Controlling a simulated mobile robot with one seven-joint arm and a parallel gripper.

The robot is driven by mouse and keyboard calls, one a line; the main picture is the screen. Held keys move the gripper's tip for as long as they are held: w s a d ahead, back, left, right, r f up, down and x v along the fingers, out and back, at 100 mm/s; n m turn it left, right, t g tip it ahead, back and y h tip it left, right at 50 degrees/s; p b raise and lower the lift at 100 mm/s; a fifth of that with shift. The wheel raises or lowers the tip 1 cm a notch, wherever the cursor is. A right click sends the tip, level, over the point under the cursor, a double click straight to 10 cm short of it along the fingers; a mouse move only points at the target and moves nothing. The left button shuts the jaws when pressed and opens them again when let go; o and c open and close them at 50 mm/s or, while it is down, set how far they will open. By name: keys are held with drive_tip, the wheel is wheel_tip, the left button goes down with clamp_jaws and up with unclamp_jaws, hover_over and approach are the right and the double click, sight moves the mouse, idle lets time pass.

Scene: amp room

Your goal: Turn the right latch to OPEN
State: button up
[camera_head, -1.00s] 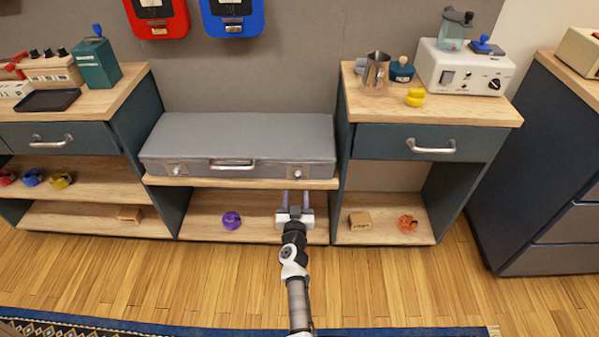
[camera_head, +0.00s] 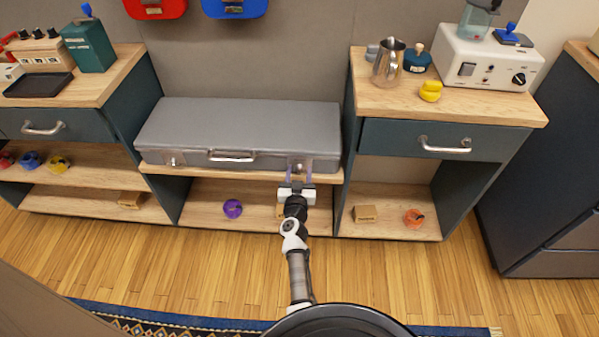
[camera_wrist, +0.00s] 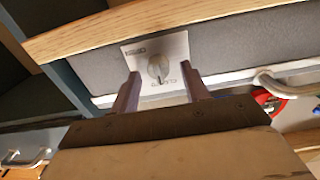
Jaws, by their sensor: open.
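A closed grey case (camera_head: 238,125) lies on the middle shelf, with a handle (camera_head: 232,157) at the centre of its front. The right latch (camera_head: 299,167) is on the front at the right end, partly hidden by my gripper. The wrist view shows it close up as a pale plate with a round silver knob (camera_wrist: 158,68). The left latch (camera_head: 174,160) is at the other end. My gripper (camera_head: 299,172) is open, its fingers pointing at the right latch. In the wrist view the fingertips (camera_wrist: 160,82) stand on either side of the knob; contact cannot be told.
The wooden shelf edge (camera_head: 215,174) runs just under the case. A cabinet with a drawer (camera_head: 430,141) stands close on the right. A purple object (camera_head: 233,208) sits on the lower shelf.

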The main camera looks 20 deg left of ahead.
drive_tip(key=c, duration=1)
drive_tip(key=m, duration=0.4)
drive_tip(key=shift+d+m, duration=0.15)
drive_tip(key=shift+m, duration=0.15)
drive_tip(key=m, duration=0.4)
drive_tip(key=shift+w+d+f+m, duration=0.1)
drive_tip(key=shift+m, duration=0.2)
drive_tip(key=m, duration=0.4)
drive_tip(key=shift+f+m, duration=0.1)
drive_tip(key=shift+m, duration=0.2)
drive_tip(key=shift+d+m+b, duration=0.1)
drive_tip(key=shift+m+b, duration=0.4)
drive_tip(key=shift+m, duration=1.6)
